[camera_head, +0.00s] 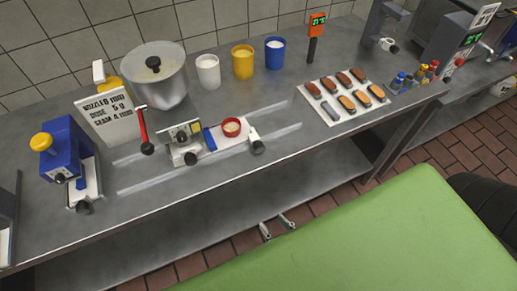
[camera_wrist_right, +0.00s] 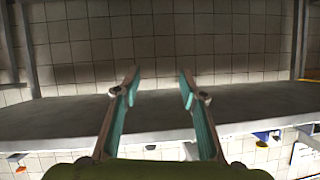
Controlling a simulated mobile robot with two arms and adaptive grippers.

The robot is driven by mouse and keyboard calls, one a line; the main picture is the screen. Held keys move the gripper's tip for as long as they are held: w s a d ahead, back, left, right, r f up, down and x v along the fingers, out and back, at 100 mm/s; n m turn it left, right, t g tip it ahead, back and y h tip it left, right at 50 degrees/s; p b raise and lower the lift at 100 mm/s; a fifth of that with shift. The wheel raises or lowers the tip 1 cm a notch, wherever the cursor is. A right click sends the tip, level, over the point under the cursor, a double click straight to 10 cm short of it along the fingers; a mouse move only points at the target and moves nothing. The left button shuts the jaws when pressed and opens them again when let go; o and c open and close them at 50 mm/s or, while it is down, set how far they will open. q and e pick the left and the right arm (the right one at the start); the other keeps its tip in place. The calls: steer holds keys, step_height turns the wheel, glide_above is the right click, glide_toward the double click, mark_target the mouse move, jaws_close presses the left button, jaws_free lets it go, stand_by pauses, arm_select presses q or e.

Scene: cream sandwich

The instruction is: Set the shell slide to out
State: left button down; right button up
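A low device with a white slide plate (camera_head: 221,140) stands at the middle front of the bench in the head view. It has a boxy unit with a yellow panel (camera_head: 182,133), a blue block (camera_head: 209,139), a red-rimmed cup (camera_head: 231,127) and black knobs. A blue machine (camera_head: 62,155) with a yellow knob stands at the left, with a pale plate and black knob (camera_head: 84,208) at its front. I cannot tell which part is the shell slide. My right gripper (camera_head: 277,226) is open and empty, below the bench's front edge; its parted fingers fill the wrist view (camera_wrist_right: 157,88). My left gripper is not seen.
White, yellow and blue cups (camera_head: 243,63) stand farther back. A white tray (camera_head: 340,113) of brown shells lies right. Bare steel lies between device and tray.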

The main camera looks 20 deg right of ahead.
mark_target(260, 150)
steer(key=w+d+r+m+t+h, duration=0.1)
steer(key=w+r+t, duration=0.1)
steer(key=r, duration=0.8)
steer(key=w+d+r+m+t, duration=0.1)
steer(key=d+r+t, duration=0.15)
steer(key=r, duration=0.65)
steer(key=w+p, duration=0.1)
steer(key=w, duration=0.3)
steer(key=w+p, duration=0.1)
steer(key=w, duration=0.4)
steer(key=w+a+p, duration=0.1)
steer(key=w, duration=0.3)
steer(key=shift+w+f, duration=0.1)
steer(key=shift+w, duration=0.2)
jaws_close()
